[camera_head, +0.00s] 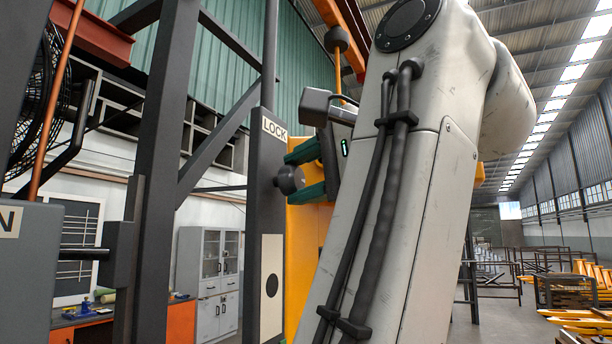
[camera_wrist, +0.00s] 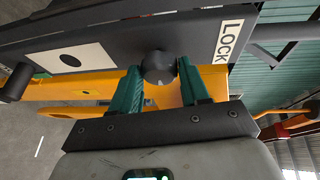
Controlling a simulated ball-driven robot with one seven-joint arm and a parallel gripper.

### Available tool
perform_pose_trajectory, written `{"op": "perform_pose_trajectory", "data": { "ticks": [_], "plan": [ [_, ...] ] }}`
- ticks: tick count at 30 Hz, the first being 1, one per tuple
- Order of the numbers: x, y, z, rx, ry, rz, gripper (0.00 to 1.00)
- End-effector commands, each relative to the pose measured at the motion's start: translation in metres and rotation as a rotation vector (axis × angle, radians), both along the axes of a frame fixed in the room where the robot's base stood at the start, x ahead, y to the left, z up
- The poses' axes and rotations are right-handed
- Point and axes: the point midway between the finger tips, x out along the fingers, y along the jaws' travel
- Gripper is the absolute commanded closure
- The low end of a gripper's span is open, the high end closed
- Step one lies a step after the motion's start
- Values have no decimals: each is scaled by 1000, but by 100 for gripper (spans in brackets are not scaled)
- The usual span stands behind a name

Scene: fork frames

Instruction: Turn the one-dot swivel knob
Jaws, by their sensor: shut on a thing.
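The one-dot swivel knob is a dark round knob (camera_head: 291,179) on a grey upright panel (camera_head: 259,205). The panel bears a LOCK label above the knob and a white plate with one black dot (camera_head: 272,250) below it. In the wrist view the knob (camera_wrist: 158,68) sits between the two green fingers, and the dot plate (camera_wrist: 95,57) lies to its left. My gripper (camera_wrist: 159,66) is shut on the knob, one finger on each side. In the head view my gripper (camera_head: 290,177) reaches the knob from the right, and my arm hides much behind it.
A grey box (camera_head: 30,270) with a partly cut-off label stands at the left edge, a dark rod beside it. Dark steel posts and braces (camera_head: 160,150) rise left of the panel. A yellow structure (camera_head: 305,250) stands behind the knob. The far right floor holds racks.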

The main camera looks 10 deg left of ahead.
Motion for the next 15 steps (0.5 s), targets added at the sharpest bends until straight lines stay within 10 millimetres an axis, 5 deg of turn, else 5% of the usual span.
{"op": "perform_pose_trajectory", "data": {
  "ticks": [9, 10, 15],
  "plan": [
    [1, -1, -1, 2, 3, -3, 85],
    [1, -1, -1, 2, 3, -3, 53],
    [1, -1, -1, 1, 3, -2, 37]
  ]
}}
